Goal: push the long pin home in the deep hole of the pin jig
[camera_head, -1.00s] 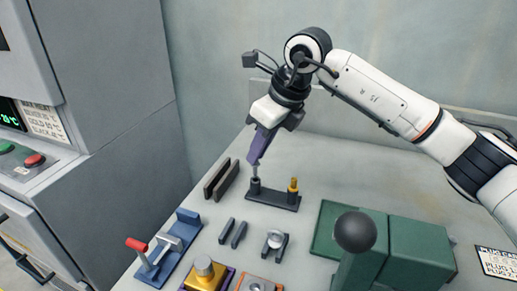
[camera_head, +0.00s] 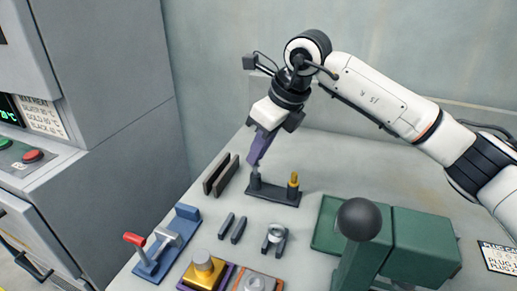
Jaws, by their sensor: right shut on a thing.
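The pin jig (camera_head: 275,194) is a dark, narrow block on the bench with two posts. A gold-coloured pin (camera_head: 293,180) stands upright in its right post. My right gripper (camera_head: 254,163) comes down from above, with its purple fingers tilted over the left post. It is shut on the long pin (camera_head: 256,169), a thin grey rod of which only a short length shows between fingertips and post. The pin's lower end is hidden in the left post, so its depth cannot be told. My left gripper is not in view.
Two dark upright plates (camera_head: 221,175) stand just left of the jig. A blue toggle fixture with a red handle (camera_head: 135,239), dark bars, a small clamp (camera_head: 275,237) and a gold knob (camera_head: 203,260) are in front. A green machine (camera_head: 415,240) stands at right. Bench behind the jig is clear.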

